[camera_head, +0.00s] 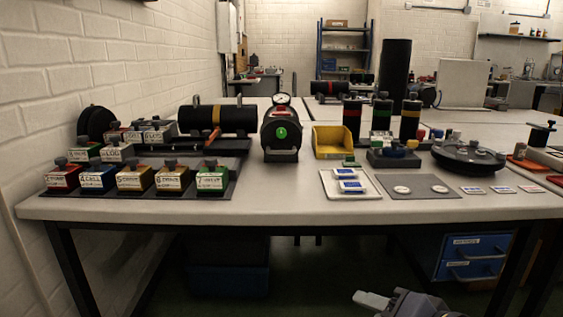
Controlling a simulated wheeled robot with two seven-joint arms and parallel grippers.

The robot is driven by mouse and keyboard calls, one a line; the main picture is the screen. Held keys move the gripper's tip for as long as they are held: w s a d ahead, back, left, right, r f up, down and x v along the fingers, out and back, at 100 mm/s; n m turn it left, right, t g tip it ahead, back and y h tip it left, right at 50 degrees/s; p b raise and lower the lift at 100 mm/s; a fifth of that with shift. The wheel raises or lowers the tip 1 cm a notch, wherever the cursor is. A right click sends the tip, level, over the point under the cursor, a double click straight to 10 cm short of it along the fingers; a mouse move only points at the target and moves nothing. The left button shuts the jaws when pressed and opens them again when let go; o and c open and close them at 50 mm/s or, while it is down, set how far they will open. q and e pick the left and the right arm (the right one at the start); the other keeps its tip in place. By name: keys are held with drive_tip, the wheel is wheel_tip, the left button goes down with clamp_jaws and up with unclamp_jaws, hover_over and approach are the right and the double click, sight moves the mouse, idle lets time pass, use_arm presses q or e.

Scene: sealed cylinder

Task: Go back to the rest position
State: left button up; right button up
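Part of my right arm with its gripper (371,299) shows at the bottom edge of the head view, right of centre. It is in front of the table and below its front edge, apart from everything on it. A pale finger points left; whether the fingers are apart is not clear. My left gripper is not in view. On the table (290,207) a black cylinder (282,132) with a green round mark on its end and a gauge (283,99) on top stands near the middle.
Several labelled, coloured blocks (135,178) stand on a dark stepped rack at the left. A yellow bin (332,141), a white tray (329,190), a grey mat (430,190) and a dark round device (468,155) are to the right. Blue drawers (472,258) sit below the table.

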drive_tip(key=s+d+f+n+g+h, duration=0.2)
drive_tip(key=s+d+f+n+g, duration=0.25)
drive_tip(key=s+f, duration=0.85)
wheel_tip(320, 180, up, 38)
drive_tip(key=d+p, duration=0.1)
drive_tip(key=p, duration=3.7)
drive_tip(key=shift+r+g, duration=0.15)
drive_tip(key=shift+g, duration=0.3)
